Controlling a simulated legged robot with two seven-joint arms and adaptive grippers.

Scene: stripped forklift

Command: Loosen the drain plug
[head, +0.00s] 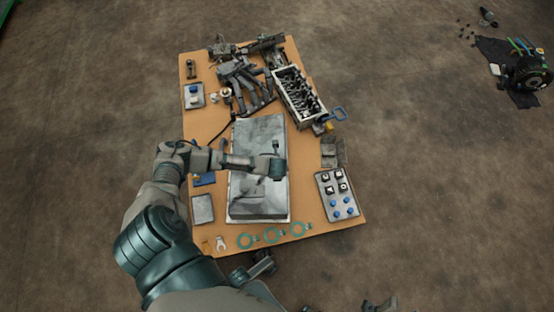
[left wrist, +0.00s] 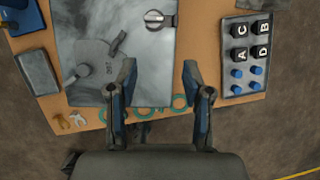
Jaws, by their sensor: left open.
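A grey metal pan (head: 255,206) lies flat on the table. In the left wrist view its face carries a dark round knob with a pale raised bar (left wrist: 155,19), near the top, which looks like the drain plug. A grey round disc with a handle and small lettering (left wrist: 95,66) lies left of it. My left gripper (left wrist: 160,70) is open and empty, its fingers spread, with the knob beyond and between the fingertips in that view. In the head view the left gripper (head: 277,172) is over the pan and hides part of it.
The tabletop (head: 207,126) holds an engine block (head: 300,95) at the back right and a tray of lettered cubes and blue pegs (head: 338,196) at the right. Green rings (head: 270,236) and small tools (head: 220,244) lie at the front edge. A grey tray (head: 203,209) is at the left.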

